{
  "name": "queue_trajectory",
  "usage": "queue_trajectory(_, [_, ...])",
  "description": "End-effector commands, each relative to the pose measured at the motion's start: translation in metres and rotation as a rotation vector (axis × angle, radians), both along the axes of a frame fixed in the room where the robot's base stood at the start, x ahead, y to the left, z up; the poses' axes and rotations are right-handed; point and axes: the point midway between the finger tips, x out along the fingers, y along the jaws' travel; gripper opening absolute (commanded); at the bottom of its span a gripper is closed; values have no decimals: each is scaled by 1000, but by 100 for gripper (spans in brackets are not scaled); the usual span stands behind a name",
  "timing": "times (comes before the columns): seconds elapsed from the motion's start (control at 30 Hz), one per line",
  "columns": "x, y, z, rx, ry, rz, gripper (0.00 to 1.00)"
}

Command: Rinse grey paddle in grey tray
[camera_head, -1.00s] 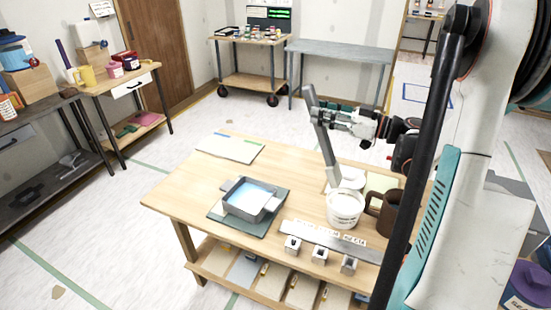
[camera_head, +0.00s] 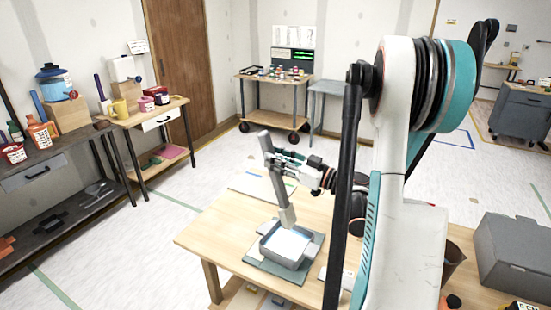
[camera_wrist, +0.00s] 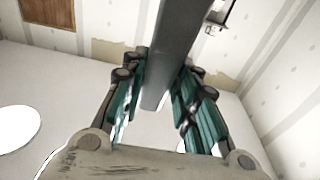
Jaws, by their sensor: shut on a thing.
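The grey paddle (camera_head: 277,188) is a long, flat bar held near upright and slightly tilted. My gripper (camera_head: 283,162) is shut on it, above the table. In the wrist view the paddle (camera_wrist: 170,50) runs between the teal finger pads of my gripper (camera_wrist: 160,98). The grey tray (camera_head: 277,257) has side handles and pale blue liquid inside, and sits on a dark green mat (camera_head: 262,264). The paddle's lower end shows at the tray's far rim. I cannot tell whether it is above the liquid or touching it.
The wooden table (camera_head: 215,238) has free room left of the tray. A white sheet (camera_head: 250,185) lies behind it. A brown mug (camera_head: 453,262) is partly hidden behind my arm. A grey box (camera_head: 515,255) is at the right. A cart (camera_head: 275,105) stands at the back.

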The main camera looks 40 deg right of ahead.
Motion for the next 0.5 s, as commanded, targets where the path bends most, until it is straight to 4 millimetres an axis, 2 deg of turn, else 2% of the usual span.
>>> queue_trajectory(0.5, [0,0,-51,0,0,1,0])
